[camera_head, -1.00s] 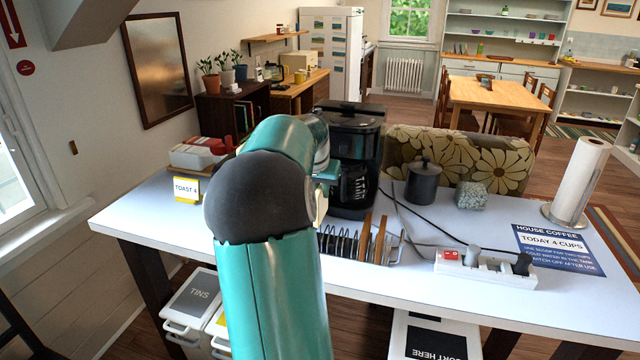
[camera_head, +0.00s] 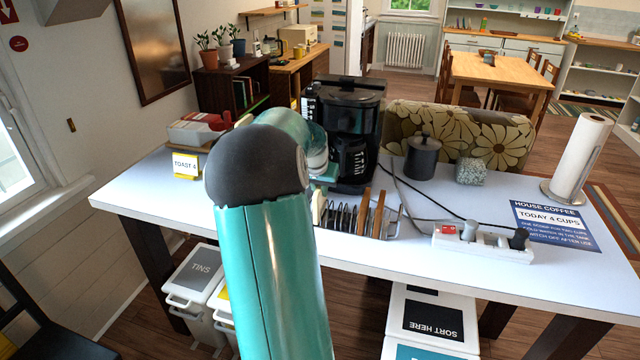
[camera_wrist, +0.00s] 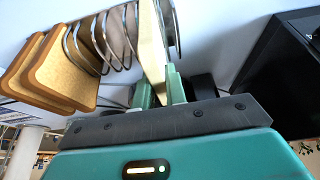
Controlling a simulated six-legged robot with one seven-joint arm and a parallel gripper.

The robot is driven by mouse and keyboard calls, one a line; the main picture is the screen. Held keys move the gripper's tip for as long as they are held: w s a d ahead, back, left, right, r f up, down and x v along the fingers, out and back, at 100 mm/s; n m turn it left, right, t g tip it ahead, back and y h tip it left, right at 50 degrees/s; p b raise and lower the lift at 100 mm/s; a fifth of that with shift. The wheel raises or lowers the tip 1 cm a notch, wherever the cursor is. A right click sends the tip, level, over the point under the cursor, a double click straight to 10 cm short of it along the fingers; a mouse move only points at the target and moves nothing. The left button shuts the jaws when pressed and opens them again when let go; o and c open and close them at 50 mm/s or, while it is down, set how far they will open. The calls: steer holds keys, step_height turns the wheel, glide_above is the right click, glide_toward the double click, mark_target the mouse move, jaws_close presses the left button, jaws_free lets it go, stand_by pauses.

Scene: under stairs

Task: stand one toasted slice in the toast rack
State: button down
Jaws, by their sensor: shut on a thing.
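The wire toast rack (camera_head: 398,232) stands on the white table, and it also shows in the wrist view (camera_wrist: 101,35). Two toasted slices with brown edges (camera_head: 378,214) stand in its right part in the head view; they show at the left in the wrist view (camera_wrist: 38,70). My gripper (camera_wrist: 158,88) is shut on a paler slice (camera_wrist: 153,45), seen nearly edge-on. This slice (camera_head: 318,205) is at the rack's left end, with wire loops on either side of it in the wrist view. I cannot tell whether its lower edge rests in the rack.
A black coffee maker (camera_head: 352,110) stands close behind the rack. A power strip (camera_head: 480,243) with cables lies to the right. A "TOAST 4" card (camera_head: 186,165) and a toaster-like box (camera_head: 196,132) are at the left. The table's front edge is just before the rack.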

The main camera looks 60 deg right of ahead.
steer(key=shift+f, duration=0.1)
steer(key=c, duration=0.9)
jaws_free()
steer(key=shift+r, duration=4)
